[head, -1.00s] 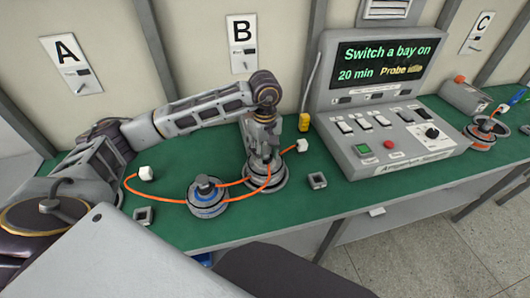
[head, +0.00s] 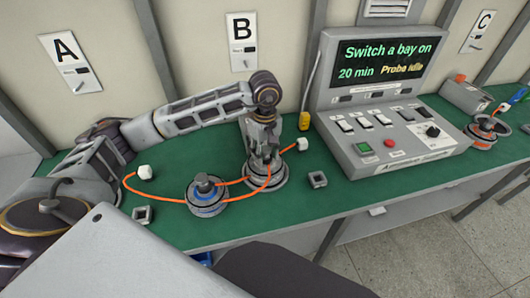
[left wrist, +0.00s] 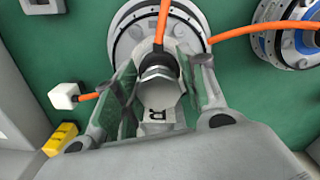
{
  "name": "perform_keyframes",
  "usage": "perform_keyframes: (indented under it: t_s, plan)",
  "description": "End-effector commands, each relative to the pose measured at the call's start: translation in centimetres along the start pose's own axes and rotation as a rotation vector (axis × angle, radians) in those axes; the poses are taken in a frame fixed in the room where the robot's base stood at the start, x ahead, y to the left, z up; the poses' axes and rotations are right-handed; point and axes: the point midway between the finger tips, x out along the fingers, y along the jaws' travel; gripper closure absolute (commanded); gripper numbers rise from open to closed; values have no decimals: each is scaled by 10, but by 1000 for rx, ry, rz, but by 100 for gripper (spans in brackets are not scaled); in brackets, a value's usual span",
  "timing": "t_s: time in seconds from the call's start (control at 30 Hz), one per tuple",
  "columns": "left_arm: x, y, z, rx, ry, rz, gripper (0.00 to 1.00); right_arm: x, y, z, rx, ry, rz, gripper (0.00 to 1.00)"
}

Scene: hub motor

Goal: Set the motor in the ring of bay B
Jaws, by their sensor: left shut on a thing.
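My left gripper (head: 262,158) points down at a grey round hub motor (head: 266,178) below the B sign (head: 242,43). It is shut on the motor's upright shaft. The disc stands upright and low at the bench. The ring under it is hidden, so I cannot tell how it is seated. An orange cable passes by the shaft. My right gripper is not in view.
Another white plug (head: 302,144) lies to the right. Square grey sockets (head: 317,180) sit nearby. The console (head: 390,110) stands right. Another motor (head: 481,134) is at bay C.

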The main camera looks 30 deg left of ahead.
Motion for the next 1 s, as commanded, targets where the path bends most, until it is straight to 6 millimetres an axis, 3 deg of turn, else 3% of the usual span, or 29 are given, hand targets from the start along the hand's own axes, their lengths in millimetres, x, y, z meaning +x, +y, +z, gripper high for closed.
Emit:
perform_keyframes:
  t_s: [0.57,0.6,0.77,1.0]
  plan:
    - [4,1,0,0,1,5,100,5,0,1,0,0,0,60]
    - [3,1,0,0,1,5,53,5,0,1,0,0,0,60]
    - [4,1,0,0,1,3,33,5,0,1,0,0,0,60]
    - [5,0,0,0,0,1,33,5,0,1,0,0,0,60]
